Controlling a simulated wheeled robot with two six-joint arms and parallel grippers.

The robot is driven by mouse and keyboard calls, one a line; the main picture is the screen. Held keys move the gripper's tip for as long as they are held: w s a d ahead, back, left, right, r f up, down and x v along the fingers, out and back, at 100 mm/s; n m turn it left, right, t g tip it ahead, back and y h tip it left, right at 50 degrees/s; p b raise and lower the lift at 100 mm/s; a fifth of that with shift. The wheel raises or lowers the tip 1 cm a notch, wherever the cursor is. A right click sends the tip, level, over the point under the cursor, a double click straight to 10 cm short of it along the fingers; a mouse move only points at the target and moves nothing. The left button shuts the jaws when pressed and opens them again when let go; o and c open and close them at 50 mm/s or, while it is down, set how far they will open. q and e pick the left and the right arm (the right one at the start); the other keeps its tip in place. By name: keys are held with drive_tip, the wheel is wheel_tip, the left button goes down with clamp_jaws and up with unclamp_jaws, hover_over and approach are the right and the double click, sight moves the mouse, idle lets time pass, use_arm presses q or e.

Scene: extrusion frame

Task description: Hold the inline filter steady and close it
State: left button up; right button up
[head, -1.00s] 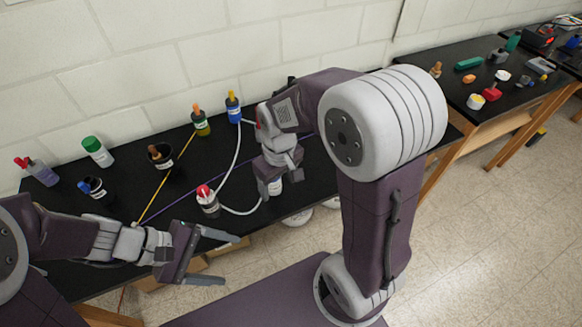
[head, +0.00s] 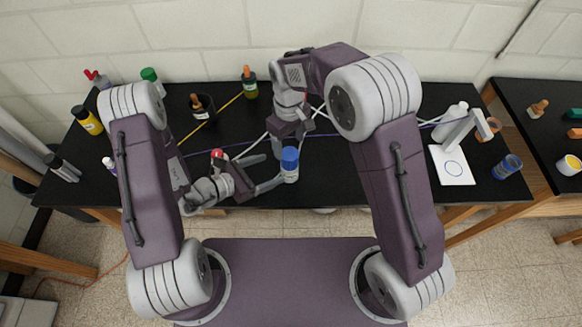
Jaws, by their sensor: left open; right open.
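A small upright cylinder with a blue top and a pale band (head: 289,163) stands near the table's front edge; it appears to be the inline filter. My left gripper (head: 273,170) is open, its fingers reaching in from the left, with the tips beside the cylinder. Whether they touch it I cannot tell. My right gripper (head: 290,146) is open and points down just above the blue top, partly hiding what lies behind. Whether its fingers straddle the top is unclear.
Pale tubes run behind the grippers. A red-capped bottle (head: 217,156) stands close behind my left gripper. An orange-topped bottle (head: 249,84) and a dark cup (head: 201,105) are at the back. A white stand (head: 452,164) and a blue jar (head: 507,166) are to the right.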

sight(282, 165)
use_arm(q)
drive_tip(key=x, duration=0.9)
drive_tip(key=shift+d+r, duration=0.1)
drive_tip(key=shift+d, duration=0.05)
clamp_jaws()
